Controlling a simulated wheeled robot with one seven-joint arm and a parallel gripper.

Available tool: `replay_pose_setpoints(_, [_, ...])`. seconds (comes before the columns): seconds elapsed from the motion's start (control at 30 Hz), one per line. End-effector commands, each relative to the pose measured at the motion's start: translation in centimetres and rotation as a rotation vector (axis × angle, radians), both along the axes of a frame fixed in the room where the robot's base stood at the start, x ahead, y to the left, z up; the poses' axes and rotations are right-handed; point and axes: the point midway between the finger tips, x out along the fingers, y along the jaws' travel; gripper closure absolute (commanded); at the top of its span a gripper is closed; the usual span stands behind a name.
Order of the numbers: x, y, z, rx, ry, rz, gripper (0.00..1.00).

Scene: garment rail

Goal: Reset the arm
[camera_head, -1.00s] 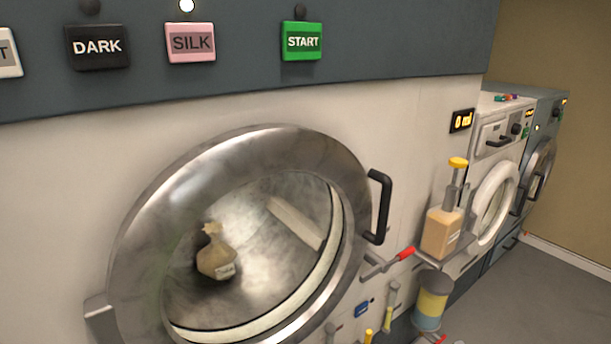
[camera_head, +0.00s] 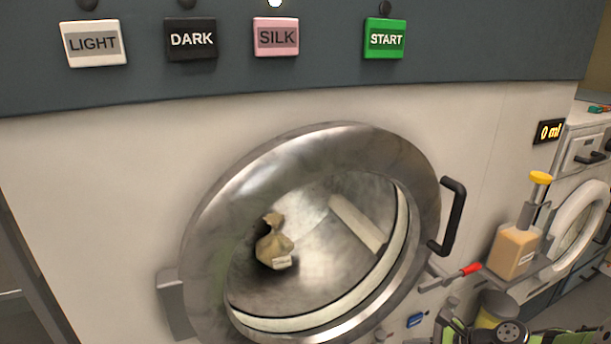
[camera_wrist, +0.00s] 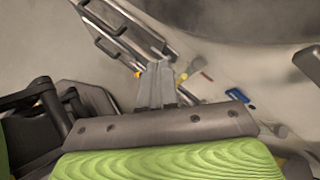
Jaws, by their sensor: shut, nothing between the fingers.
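My gripper (camera_wrist: 157,84) shows in the wrist view with its grey fingers together and nothing between them. It is held apart from the pale machine front (camera_wrist: 215,75). In the head view only green and black parts of my arm show at the bottom right edge, and the fingers cannot be made out there.
A large washer's round steel door (camera_head: 190,240) is closed, with a brown bag (camera_head: 272,248) behind its glass and a black handle (camera_head: 455,215). Above are LIGHT, DARK, SILK (camera_head: 276,38) and START buttons; SILK's lamp is lit. A bottle (camera_head: 514,252) stands right on a bracket.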

Motion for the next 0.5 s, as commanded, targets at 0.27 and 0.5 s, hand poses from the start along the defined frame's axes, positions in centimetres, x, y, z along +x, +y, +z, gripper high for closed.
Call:
replay_pose_setpoints(0.27, [-6.2,7.5,8.1,-0.720,-0.165,0.708,1.00])
replay_pose_setpoints(0.5, [-13.9,10.4,14.2,-1.134,-0.350,1.151,1.00])
